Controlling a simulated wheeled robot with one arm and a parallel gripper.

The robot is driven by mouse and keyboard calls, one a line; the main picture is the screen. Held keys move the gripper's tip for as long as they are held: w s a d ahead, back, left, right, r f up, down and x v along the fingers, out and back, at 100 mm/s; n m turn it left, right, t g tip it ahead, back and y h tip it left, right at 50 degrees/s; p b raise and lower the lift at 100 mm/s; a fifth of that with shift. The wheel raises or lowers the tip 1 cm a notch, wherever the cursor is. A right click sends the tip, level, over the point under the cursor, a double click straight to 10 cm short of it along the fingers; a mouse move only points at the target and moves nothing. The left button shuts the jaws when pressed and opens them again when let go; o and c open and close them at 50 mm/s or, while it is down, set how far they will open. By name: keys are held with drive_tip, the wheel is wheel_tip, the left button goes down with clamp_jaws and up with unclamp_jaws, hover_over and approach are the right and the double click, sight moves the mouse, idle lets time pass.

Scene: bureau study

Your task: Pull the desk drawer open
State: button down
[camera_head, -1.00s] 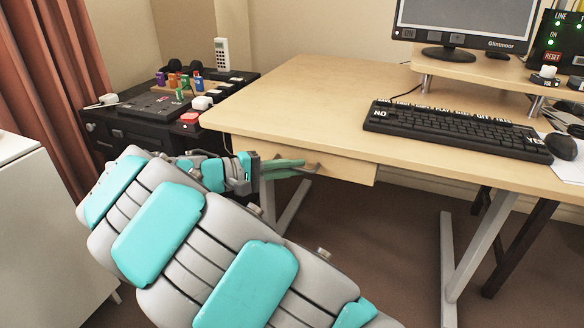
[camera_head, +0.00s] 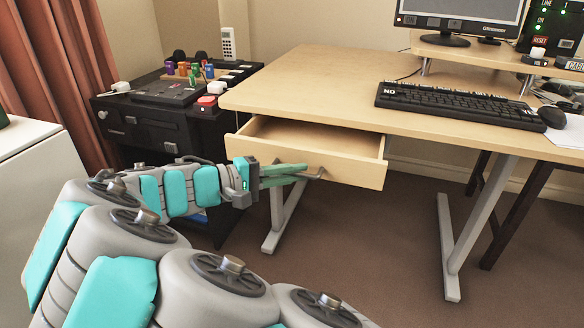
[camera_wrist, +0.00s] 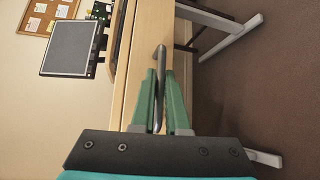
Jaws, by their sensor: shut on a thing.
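The light wood desk drawer (camera_head: 345,166) stands partly open under the desk top (camera_head: 310,85), and its empty-looking inside shows from above in the head view. A grey bar handle (camera_head: 316,173) is on its front. My gripper (camera_head: 305,172) reaches it from the left, with green fingers. In the wrist view my gripper (camera_wrist: 160,100) has its two fingers on either side of the handle (camera_wrist: 160,62), shut on it. The drawer front (camera_wrist: 145,60) runs up the picture beside the fingers.
A keyboard (camera_head: 455,104), a mouse (camera_head: 552,117) and a monitor (camera_head: 460,20) are on the desk. A black cabinet (camera_head: 130,125) with small coloured items stands left. A white cabinet (camera_head: 40,190) is nearer. Open floor (camera_head: 370,260) lies below the drawer.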

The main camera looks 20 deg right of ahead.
drive_tip(key=s+a+b, duration=0.1)
drive_tip(key=s+a, duration=0.3)
drive_tip(key=s, duration=0.2)
drive_tip(key=shift+s+a, duration=0.25)
drive_tip(key=shift+a, duration=0.1)
drive_tip(key=c, duration=0.9)
unclamp_jaws()
drive_tip(key=v, duration=0.8)
drive_tip(key=shift+f, duration=0.1)
